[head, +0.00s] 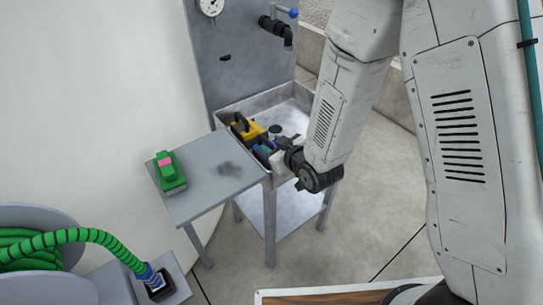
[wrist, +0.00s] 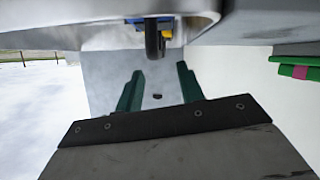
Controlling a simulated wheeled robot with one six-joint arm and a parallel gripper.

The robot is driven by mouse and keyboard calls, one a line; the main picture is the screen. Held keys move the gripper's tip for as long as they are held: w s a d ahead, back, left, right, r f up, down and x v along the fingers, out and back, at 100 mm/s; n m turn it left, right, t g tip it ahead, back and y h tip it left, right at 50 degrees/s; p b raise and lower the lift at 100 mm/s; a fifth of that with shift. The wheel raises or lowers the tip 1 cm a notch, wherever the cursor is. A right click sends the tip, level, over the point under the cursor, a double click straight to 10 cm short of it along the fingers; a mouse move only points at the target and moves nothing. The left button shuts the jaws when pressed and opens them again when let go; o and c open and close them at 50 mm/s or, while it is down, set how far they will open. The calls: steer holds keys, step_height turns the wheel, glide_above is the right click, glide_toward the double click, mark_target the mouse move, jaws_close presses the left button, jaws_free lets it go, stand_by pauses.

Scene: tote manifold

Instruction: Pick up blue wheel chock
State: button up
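A small blue object (head: 263,150), which looks like the blue wheel chock, lies in the grey tote (head: 255,100) beside a yellow block with a dark handle (head: 248,130). My gripper (head: 284,142) is at the tote's near right side, just right of the blue object, and partly hides the contents. In the wrist view, which looks upside down, the two green fingers of my gripper (wrist: 160,90) are apart with nothing between them. Slivers of blue (wrist: 166,18) and yellow (wrist: 167,34) show behind a dark cylinder (wrist: 153,38). Most of the blue object's shape is hidden.
A green block with a pink patch (head: 168,172) sits on the grey side shelf (head: 215,190). An upright panel (head: 240,70) with a gauge (head: 210,6) and a black pipe fitting (head: 275,27) stands behind the tote. A green hose (head: 95,237) is at lower left.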

mark_target(266, 140)
steer(key=x, duration=0.7)
steer(key=shift+w+d+f, duration=0.1)
steer(key=shift+w+f, duration=0.1)
steer(key=shift+w, duration=0.15)
jaws_close()
